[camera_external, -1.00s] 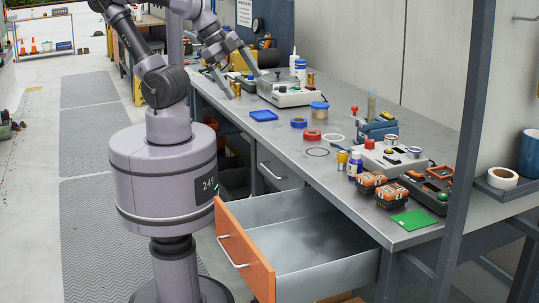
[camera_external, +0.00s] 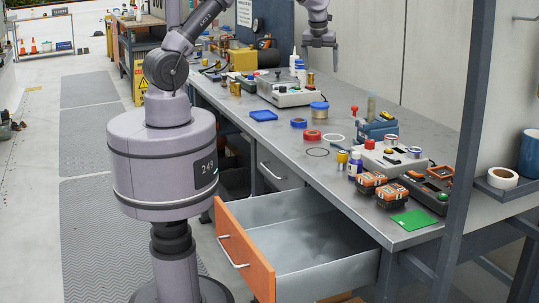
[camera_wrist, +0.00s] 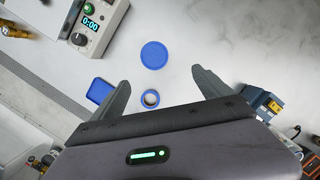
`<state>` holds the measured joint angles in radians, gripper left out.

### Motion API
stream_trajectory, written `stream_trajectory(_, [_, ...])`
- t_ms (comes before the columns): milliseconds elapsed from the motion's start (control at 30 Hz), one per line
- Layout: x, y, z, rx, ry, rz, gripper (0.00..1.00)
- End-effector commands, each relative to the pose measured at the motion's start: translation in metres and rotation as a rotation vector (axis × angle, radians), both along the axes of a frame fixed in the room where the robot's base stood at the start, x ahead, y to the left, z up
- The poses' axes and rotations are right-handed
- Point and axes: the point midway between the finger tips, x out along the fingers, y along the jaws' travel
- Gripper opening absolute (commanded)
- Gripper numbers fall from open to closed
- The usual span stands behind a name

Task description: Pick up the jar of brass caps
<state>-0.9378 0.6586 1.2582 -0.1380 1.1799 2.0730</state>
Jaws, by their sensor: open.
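The jar of brass caps (camera_external: 319,110) stands upright on the grey workbench, with a blue lid over a clear body showing a brass-coloured content. From above, its round blue lid (camera_wrist: 154,55) shows in the wrist view, beyond and between my fingertips; its contents are hidden there. My gripper (camera_external: 320,50) is open and empty, high above the bench and pointing down. In the wrist view my gripper (camera_wrist: 160,80) has its two fingers spread wide, touching nothing.
A blue tape roll (camera_wrist: 151,98) and a blue tray (camera_wrist: 99,90) lie near the jar. A red tape roll (camera_external: 312,135) is in front of it. A white instrument (camera_external: 286,90) stands behind-left. An open orange-fronted drawer (camera_external: 245,250) juts from the bench.

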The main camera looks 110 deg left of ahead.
Motion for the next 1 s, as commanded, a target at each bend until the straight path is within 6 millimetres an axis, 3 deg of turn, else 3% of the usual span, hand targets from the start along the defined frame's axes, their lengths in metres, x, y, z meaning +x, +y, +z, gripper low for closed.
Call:
stream_trajectory(400, [-0.007,0.036,-0.107,-0.006,0.016,-0.028,0.89])
stream_trajectory(667, [-0.008,0.043,-0.134,-0.005,0.015,-0.028,0.89])
stream_trajectory(900, [-0.014,0.052,-0.178,-0.005,0.015,-0.029,0.89])
stream_trajectory(1000, [-0.014,0.053,-0.177,-0.003,0.015,-0.029,0.89])
